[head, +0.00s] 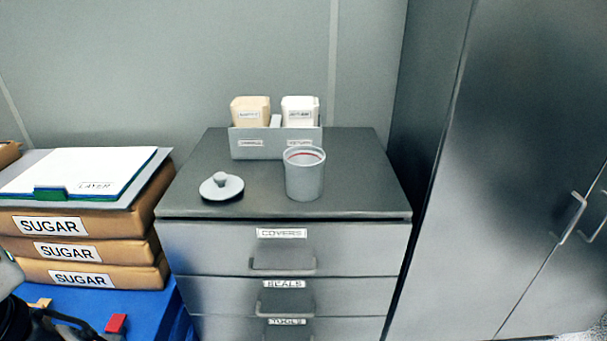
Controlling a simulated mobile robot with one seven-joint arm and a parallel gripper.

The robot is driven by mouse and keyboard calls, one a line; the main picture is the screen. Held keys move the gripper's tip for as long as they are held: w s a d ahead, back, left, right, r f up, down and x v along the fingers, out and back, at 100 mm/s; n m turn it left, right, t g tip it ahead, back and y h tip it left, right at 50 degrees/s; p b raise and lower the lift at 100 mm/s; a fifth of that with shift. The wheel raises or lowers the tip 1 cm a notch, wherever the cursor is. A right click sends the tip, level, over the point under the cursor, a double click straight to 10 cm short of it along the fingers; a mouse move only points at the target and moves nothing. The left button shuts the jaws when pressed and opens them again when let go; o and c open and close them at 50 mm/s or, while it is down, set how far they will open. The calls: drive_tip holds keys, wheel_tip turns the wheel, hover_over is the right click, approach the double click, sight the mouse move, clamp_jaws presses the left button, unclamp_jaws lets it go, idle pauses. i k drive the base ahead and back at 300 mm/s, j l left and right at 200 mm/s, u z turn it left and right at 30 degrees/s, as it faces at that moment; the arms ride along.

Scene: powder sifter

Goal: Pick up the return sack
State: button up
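Two small sacks stand side by side in a grey two-part holder (262,153) at the back of the drawer cabinet's top. The left sack (250,106) is tan and the right sack (300,106) is white. Each has a small label, and the holder has one label under each. The print is too small to read surely, so I cannot be certain which is the return sack; the right-hand labels look closest to "return". Both sacks show their upper parts above the holder's front wall. My gripper's fingers are not in view; only a dark part of my arm shows at the lower left edge.
A grey cup (304,180) with a reddish inner ring stands before the holder. A knobbed lid (221,189) lies to its left. Stacked sugar sacks (85,250) bear a board with white sheets, left. A tall cabinet (510,150) closes the right side. A red block (116,324) lies on blue.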

sight(297, 111)
drive_tip(key=i+u, duration=0.45)
drive_tip(key=u, duration=0.25)
drive_tip(key=i+l+u, duration=0.2)
drive_tip(key=u, duration=0.15)
